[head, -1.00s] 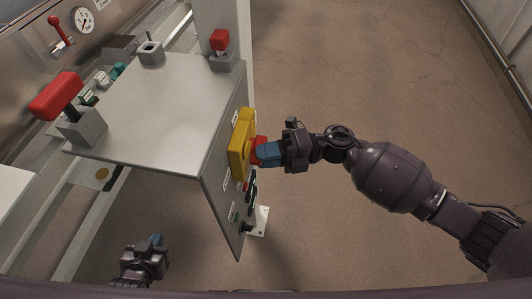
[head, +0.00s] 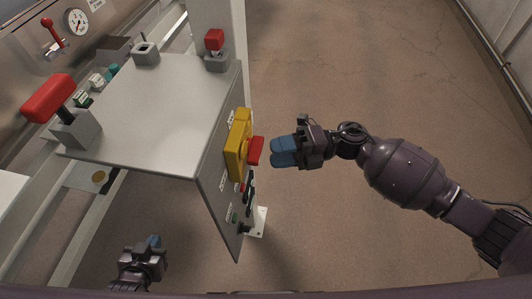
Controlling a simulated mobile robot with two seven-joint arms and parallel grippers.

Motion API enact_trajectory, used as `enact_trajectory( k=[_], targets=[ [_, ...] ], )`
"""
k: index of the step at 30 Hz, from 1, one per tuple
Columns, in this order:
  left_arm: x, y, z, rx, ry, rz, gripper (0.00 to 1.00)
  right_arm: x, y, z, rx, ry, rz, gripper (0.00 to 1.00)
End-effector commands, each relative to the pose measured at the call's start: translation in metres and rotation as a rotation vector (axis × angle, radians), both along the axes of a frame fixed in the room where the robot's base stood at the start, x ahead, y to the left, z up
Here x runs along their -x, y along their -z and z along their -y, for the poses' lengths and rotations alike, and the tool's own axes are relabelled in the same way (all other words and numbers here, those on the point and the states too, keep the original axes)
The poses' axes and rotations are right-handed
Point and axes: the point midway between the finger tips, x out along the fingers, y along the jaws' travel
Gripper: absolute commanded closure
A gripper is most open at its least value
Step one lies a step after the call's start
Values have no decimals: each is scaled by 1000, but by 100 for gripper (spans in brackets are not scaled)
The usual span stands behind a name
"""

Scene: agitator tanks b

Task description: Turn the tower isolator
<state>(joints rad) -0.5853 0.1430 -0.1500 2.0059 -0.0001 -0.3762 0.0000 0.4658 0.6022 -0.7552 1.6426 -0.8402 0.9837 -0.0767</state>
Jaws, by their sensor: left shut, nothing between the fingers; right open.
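A yellow isolator housing (head: 237,147) with a red handle (head: 256,151) is on the right-hand side face of the grey control box. Its label is too small to read, so I cannot confirm it is the tower isolator. My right gripper (head: 271,152) has blue fingers and is open, just right of the red handle, with a small gap between them. It holds nothing. My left gripper (head: 154,242) is low at the left, below the box and away from the isolator. It is shut and empty.
The grey control box (head: 150,110) has a large red lever (head: 48,97) at its left and a smaller red handle (head: 215,41) at its back corner. Small buttons (head: 235,217) sit below the isolator. The brown floor (head: 360,70) to the right is clear.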

Motion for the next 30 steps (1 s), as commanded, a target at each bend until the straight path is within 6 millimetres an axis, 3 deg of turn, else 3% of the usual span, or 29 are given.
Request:
enact_trajectory(
  k=[6, 12, 30],
  targets=[
    [2, 6, 0, -1, 1, -8, 100, -8, 2, 40, 3, 2, -3, 55],
    [3, 8, 0, -1, 1, -10, 100, -12, 1, 62, 1, 0, -1, 55],
    [2, 6, 0, -1, 1, -8, 100, -14, 0, 69, 0, 0, 0, 55]
  ],
)
